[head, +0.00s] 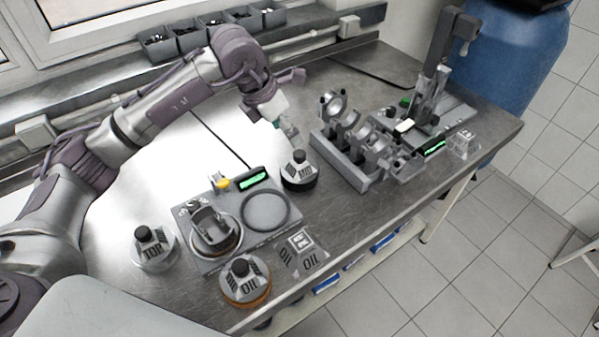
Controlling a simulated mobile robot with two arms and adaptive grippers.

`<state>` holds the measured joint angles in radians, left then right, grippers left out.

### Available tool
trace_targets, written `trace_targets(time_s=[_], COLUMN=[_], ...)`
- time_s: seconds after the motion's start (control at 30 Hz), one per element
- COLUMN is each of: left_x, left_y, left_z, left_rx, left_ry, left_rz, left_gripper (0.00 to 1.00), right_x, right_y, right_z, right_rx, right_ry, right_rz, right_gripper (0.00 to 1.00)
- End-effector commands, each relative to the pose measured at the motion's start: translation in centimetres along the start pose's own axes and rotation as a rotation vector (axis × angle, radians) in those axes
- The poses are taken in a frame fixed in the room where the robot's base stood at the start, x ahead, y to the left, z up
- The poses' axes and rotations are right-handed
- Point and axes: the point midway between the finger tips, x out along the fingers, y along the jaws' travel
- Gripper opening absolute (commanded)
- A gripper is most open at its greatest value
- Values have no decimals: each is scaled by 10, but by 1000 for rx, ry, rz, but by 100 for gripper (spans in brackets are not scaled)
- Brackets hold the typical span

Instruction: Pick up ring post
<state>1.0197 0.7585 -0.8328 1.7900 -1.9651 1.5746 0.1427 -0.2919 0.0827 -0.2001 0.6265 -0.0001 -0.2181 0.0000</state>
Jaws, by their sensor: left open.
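Three round posts with black knobs and printed labels stand on the steel bench: one marked TOP (153,248) at the left, one marked OIL (245,281) at the front on a copper-coloured ring, and one that seems to read MID (299,171) near the middle on a dark base. I cannot tell which one the name ring post means. My left gripper (288,132) is open, pointing down just above and behind the MID post, apart from it. Its fingertips are small and partly hidden. My right gripper is out of view.
A grey fixture plate (268,238) with a piston, a dark ring and a green display lies between the posts. A rod fixture (345,175) and a tall press stand (436,75) are at the right. Small bins (195,40) line the back ledge.

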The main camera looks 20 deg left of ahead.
Motion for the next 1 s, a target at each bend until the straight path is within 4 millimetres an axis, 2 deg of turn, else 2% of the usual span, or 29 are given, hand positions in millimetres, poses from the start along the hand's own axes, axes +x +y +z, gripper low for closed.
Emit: trace_targets(time_s=[0.03, 0.2, 0.47, 0.63, 0.73, 0.83, 1.0], left_x=[9, 40, 60, 83, 98, 106, 109], left_y=[-1, -1, 0, 0, 0, 1, 1], left_z=[1, 1, 0, -3, -3, -4, -4], left_rx=[-2, -1, 0, -1, -2, 0, 1], left_ry=[4, 3, 1, 5, 2, 1, 0], left_rz=[-4, -3, -1, -3, -3, 0, 0], left_gripper=[64, 64, 64, 64, 64, 64, 64], right_x=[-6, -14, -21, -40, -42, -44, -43], right_y=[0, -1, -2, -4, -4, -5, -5], right_z=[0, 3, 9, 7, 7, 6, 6], right_rx=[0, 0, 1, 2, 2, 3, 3], right_ry=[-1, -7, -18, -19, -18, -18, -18], right_rz=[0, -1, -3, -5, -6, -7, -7], right_gripper=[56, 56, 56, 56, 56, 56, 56])
